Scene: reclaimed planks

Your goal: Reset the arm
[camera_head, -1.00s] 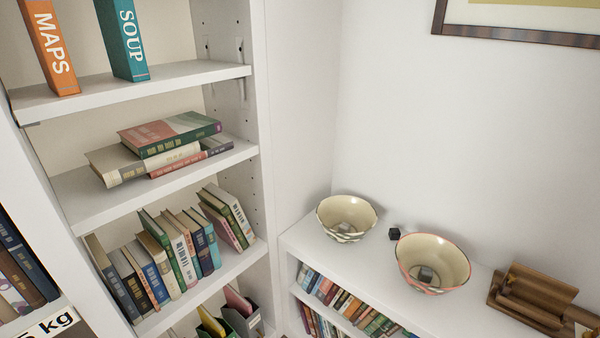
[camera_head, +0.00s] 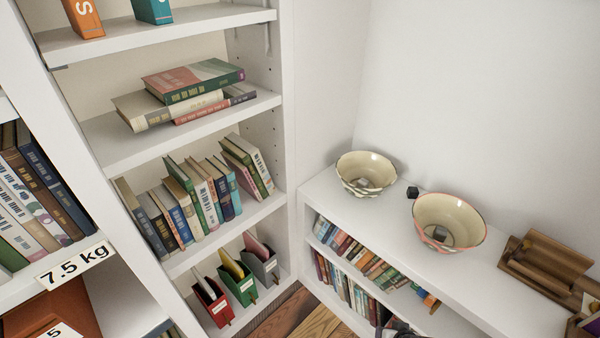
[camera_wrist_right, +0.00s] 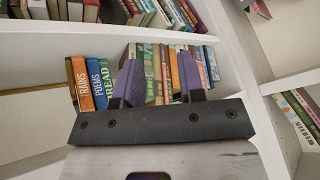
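My right gripper (camera_wrist_right: 160,76) shows in the right wrist view. Its two purple-padded fingers stand apart with nothing held between them. Behind the gap is a row of upright books, including an orange TRAINS book (camera_wrist_right: 80,84) and a blue POEMS book (camera_wrist_right: 97,82). Whether the fingers touch any book is hard to tell. A small dark shape at the bottom edge of the head view may be part of my arm. My left gripper is not in view.
A tall white bookcase (camera_head: 292,120) with books and file boxes stands left. A low white shelf (camera_head: 390,215) carries two patterned bowls (camera_head: 365,172) (camera_head: 462,208), a dark cube (camera_head: 412,192) between them and a brown wooden stand (camera_head: 548,262).

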